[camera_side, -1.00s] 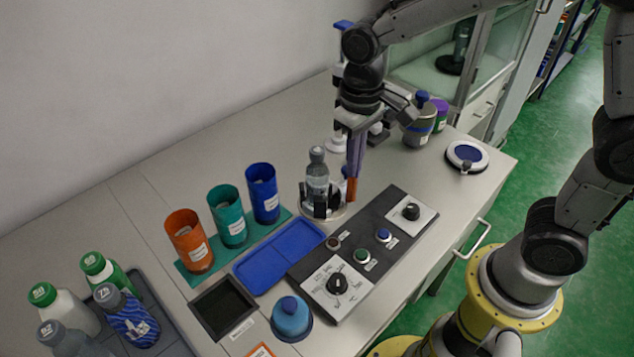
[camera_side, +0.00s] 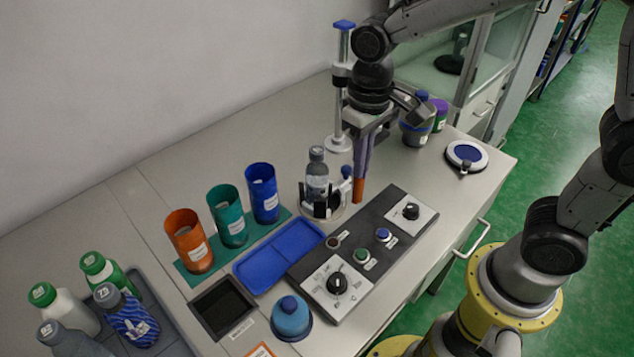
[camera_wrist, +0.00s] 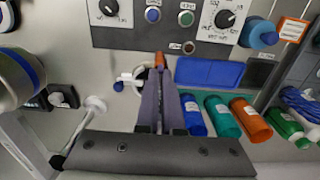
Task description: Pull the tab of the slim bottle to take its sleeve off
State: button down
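A slim clear-grey bottle (camera_side: 317,172) with a grey cap stands upright in a round holder (camera_side: 336,211) with dark jaws. A pale label shows low on it; I cannot make out a tab. My gripper (camera_side: 358,190) points down just right of the bottle, apart from it in the side view. Its long purple-grey fingers are close together, with orange at their tips. In the wrist view my gripper (camera_wrist: 160,62) also shows fingers nearly together and orange at the end. I cannot tell whether the orange is fingertip or a held piece. The wrist view does not show the bottle clearly.
A black control panel (camera_side: 320,252) lies in front of the holder. A blue tray (camera_side: 280,255) and orange, teal and blue cups (camera_side: 232,222) are to the left. A blue-topped post (camera_side: 343,90) stands behind. Bare table lies right of my gripper.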

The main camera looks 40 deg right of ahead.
jog(key=shift+s, duration=1.95)
jog(key=a, duration=2.8)
